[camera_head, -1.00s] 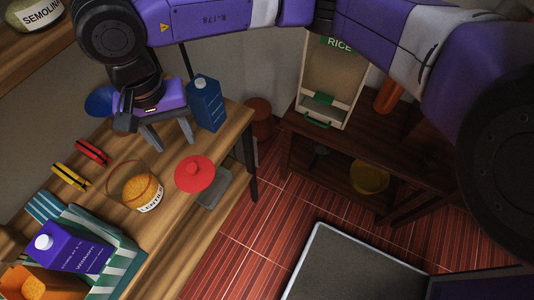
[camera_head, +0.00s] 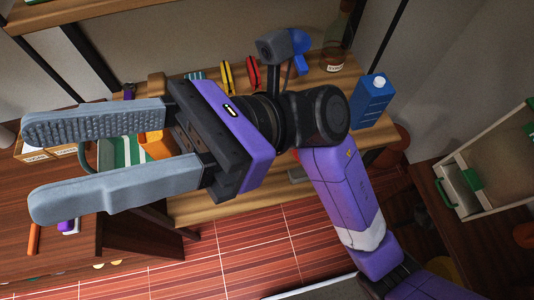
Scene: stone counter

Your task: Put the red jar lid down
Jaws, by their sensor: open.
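My gripper (camera_head: 36,168) is open and empty. Its two long grey fingers point left, close to the camera and in front of the wooden counter (camera_head: 325,85). I cannot make out the red jar lid in the current view; my gripper and arm cover much of the counter. The lentil jar is not visible now either.
A blue carton (camera_head: 372,100) stands at the counter's right end, near a glass bottle (camera_head: 337,50). Yellow (camera_head: 227,77) and red (camera_head: 253,72) clips lie at the back. A striped green-and-white container (camera_head: 125,150) shows between the fingers. A dark table (camera_head: 140,240) stands at left.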

